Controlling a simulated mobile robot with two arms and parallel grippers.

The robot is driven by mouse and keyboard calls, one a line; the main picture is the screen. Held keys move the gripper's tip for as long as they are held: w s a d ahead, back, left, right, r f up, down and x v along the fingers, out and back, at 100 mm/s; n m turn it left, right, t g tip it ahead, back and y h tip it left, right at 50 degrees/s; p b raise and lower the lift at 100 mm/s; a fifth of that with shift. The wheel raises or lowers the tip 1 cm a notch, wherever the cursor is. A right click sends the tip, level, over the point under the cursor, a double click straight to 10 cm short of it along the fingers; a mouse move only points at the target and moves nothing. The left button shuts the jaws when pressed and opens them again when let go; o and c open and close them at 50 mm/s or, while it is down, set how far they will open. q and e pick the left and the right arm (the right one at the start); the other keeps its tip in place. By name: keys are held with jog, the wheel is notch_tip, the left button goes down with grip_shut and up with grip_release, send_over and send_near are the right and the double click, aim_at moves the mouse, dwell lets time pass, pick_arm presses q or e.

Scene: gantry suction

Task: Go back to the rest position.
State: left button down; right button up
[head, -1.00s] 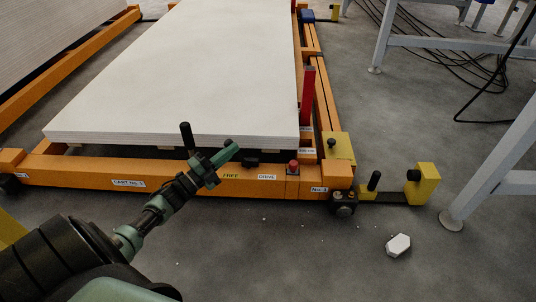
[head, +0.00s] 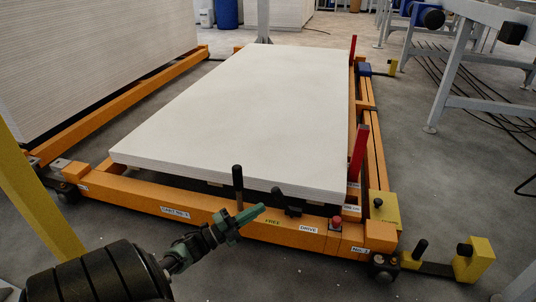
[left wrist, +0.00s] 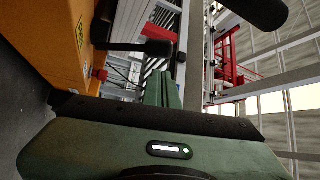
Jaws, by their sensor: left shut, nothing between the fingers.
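My left gripper (head: 240,216) is shut and empty. In the head view it shows in front of the orange cart's front beam, close to the FREE and DRIVE labels. In the left wrist view its green fingers (left wrist: 167,90) are together with nothing between them. The orange cart (head: 130,197) carries a stack of white boards (head: 235,110). A black lever (head: 238,186) rises behind the gripper, and a red button (head: 336,221) sits on the beam to its right. I cannot tell from the head view how far the gripper is from the beam. My right gripper is not in view.
A yellow stop block (head: 474,260) stands on the floor at the cart's right corner. Red posts (head: 359,153) rise on the cart's right side. A tall board stack (head: 90,62) stands at left. Grey metal legs (head: 443,90) and cables lie at right, with bare floor between.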

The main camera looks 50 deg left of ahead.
pick_arm(q)
jog(key=shift+s, duration=0.25)
jog(key=shift+d, duration=0.1)
dwell(0.3)
